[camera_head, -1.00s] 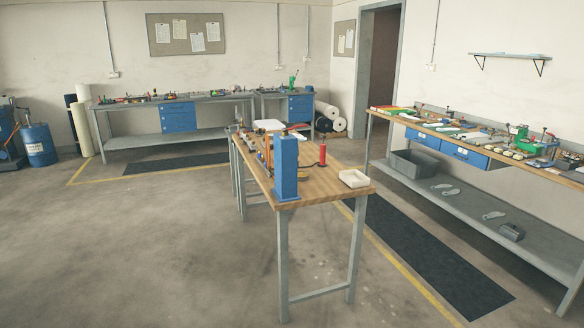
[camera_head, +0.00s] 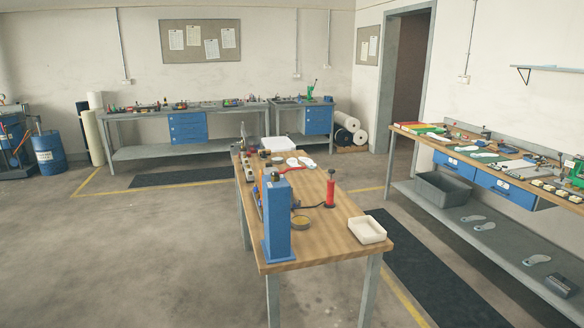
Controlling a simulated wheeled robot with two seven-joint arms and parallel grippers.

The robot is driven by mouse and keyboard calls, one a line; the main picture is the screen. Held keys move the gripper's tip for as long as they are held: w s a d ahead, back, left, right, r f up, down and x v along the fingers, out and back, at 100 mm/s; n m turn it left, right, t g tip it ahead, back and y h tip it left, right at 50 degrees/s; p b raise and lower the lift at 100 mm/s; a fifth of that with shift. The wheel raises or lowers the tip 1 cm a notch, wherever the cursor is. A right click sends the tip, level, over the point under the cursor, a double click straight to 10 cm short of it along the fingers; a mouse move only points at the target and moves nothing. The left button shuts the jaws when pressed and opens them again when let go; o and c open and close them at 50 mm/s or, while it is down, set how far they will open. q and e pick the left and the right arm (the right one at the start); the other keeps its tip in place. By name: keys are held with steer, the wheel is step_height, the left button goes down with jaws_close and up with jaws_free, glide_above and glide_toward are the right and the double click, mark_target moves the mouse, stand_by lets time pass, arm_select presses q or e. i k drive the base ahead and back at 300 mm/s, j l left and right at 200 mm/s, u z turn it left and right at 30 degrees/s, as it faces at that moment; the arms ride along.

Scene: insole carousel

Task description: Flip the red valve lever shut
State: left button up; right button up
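A wooden-topped workbench (camera_head: 335,238) stands in the middle of the room. A tall blue upright unit (camera_head: 277,222) stands at its near left corner. Neither of my grippers is in view.
A long side bench (camera_head: 418,137) with blue drawers and a grey bin (camera_head: 443,189) stands on the right. Open concrete floor (camera_head: 140,255) lies to the left, and a dark mat (camera_head: 425,265) lies between the benches.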

mark_target(275, 173)
steer(key=i+l, duration=0.8)
steer(key=i, duration=0.2)
steer(key=i+l, duration=0.8)
steer(key=i, duration=0.15)
